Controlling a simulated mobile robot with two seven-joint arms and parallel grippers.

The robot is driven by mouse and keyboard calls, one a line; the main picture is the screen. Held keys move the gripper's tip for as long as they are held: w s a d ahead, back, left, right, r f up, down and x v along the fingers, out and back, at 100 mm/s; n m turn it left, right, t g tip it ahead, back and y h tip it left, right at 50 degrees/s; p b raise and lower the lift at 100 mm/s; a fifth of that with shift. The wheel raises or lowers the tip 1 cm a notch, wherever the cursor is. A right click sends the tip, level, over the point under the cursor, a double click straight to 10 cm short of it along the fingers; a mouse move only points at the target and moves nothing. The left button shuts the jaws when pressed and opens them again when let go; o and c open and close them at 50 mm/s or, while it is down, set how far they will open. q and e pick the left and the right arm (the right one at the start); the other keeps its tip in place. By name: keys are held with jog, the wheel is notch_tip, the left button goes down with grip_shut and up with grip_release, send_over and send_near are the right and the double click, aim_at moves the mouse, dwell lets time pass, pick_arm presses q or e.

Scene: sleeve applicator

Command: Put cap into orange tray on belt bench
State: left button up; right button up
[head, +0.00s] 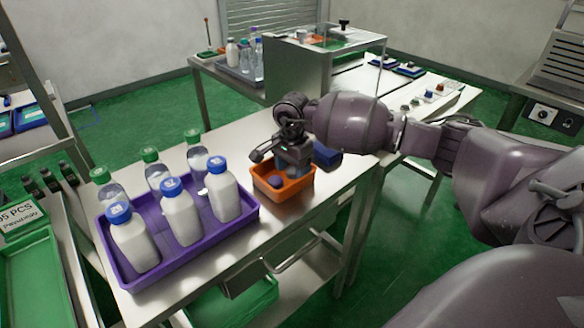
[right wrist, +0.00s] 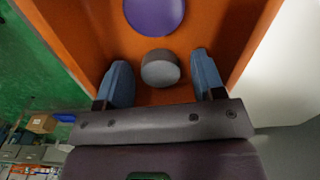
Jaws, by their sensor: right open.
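The orange tray (head: 296,192) sits on the metal bench, right of the purple tray. My right gripper (head: 297,178) points down into it from above. A dark blue-purple cap (head: 275,182) lies in the tray, left of the gripper. In the right wrist view my right gripper (right wrist: 160,82) is open inside the orange tray (right wrist: 85,32). A grey round cap (right wrist: 160,68) is between its two blue fingers, with gaps on both sides. A purple round cap (right wrist: 155,14) lies beyond. The grey cap is hidden in the head view. My left gripper is out of view.
The purple tray (head: 187,262) holds several bottles with blue or green caps. A metal housing (head: 298,72) rises at the back. The bench front between the trays and its edge is clear.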

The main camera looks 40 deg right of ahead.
aim_at(292, 170)
jog(key=shift+r, duration=0.3)
notch_tip(292, 170, up, 12)
jog(key=p, duration=0.1)
jog(key=shift+f, duration=0.15)
dwell(0.4)
